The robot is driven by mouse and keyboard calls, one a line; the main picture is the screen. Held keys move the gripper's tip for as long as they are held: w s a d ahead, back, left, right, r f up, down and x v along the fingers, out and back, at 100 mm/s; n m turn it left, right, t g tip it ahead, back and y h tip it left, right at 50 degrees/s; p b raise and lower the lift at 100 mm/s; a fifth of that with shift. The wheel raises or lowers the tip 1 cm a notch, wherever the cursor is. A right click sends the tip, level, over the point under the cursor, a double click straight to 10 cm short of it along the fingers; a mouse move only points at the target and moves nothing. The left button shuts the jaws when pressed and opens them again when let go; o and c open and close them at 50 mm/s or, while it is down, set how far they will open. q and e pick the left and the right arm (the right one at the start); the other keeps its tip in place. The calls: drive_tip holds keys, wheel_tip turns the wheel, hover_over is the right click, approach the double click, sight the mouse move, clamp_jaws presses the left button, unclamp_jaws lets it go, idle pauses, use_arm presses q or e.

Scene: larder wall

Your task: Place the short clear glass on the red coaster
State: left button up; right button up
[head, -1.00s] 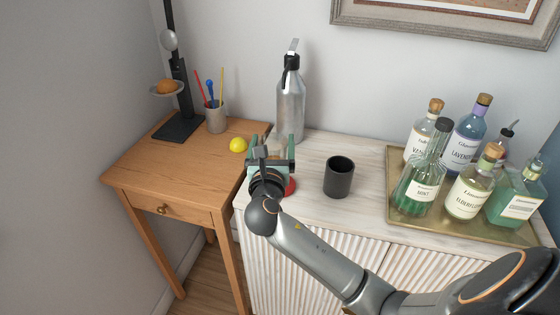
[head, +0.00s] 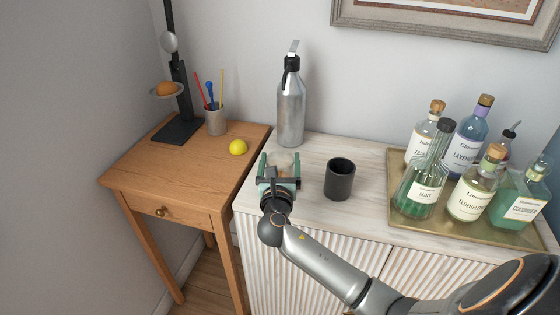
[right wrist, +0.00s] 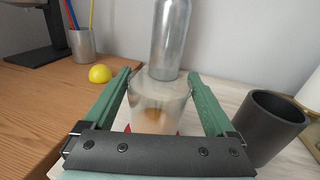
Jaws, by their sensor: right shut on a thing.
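The short clear glass (right wrist: 160,100) is upright between the two green fingers of my right gripper (right wrist: 158,76), which is shut on it. In the head view the gripper (head: 280,158) is over the left end of the white cabinet, and the glass (head: 282,160) shows only faintly between its fingers. Red edges of the coaster (right wrist: 127,128) show low beside the glass in the right wrist view. The rest of the coaster is hidden behind the gripper. I cannot tell whether the glass touches it. My left gripper is not in view.
A dark cup (head: 340,180) stands close to the right of my gripper. A steel bottle (head: 291,110) stands behind it. A brass tray (head: 460,229) of bottles is farther right. A yellow ball (head: 238,147) is on the wooden table (head: 180,177) to the left.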

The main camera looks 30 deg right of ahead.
drive_tip(key=o, duration=1.4)
drive_tip(key=shift+f, duration=0.1)
